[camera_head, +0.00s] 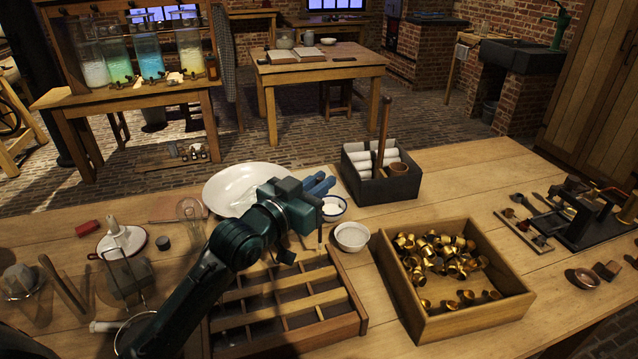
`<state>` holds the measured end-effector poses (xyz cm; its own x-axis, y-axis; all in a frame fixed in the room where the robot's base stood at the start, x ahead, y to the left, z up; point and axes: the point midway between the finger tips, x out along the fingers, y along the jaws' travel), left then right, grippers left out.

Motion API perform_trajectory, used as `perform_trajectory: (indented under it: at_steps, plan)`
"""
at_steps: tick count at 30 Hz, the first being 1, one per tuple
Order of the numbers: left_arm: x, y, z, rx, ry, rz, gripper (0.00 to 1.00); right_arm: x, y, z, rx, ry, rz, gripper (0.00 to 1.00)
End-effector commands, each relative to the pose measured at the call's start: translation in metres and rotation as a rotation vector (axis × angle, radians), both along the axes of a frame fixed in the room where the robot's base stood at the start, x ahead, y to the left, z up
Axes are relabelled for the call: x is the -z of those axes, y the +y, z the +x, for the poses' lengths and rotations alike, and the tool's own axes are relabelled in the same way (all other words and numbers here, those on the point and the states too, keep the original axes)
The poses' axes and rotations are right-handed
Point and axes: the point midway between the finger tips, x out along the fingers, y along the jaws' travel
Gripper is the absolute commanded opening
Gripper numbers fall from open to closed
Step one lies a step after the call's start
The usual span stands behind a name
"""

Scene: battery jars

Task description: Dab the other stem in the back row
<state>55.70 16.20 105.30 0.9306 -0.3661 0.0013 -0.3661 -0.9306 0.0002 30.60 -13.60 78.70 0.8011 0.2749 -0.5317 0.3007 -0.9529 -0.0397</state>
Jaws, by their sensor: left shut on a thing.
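My left gripper (318,187), dark green with blue fingers, is above the back edge of a wooden rack (362,318) with slatted compartments. My forearm hides the left part of the rack. I cannot make out separate stems in the back row. A small bowl with white contents (333,209) and an empty-looking white bowl (351,237) stand just behind and right of the tool.
A box of brass caps (472,322) stands right of the rack. A dark crate with white rolls (400,188) is behind. A large white dish (228,184) lies behind my arm. Bare table lies right of the crate.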

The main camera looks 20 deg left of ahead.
Motion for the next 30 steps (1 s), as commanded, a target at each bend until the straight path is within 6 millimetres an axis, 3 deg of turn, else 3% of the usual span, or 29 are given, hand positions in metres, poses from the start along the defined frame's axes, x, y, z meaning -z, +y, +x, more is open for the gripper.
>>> perform_trajectory:
  at_steps: [30]
  plan:
    - [0.0052, -0.0001, 0.0002, 0.0, 0.0, 0.001, 0.0, -0.0051, 0.0017, 0.0001, -0.007, -0.008, 0.002, 0.36]
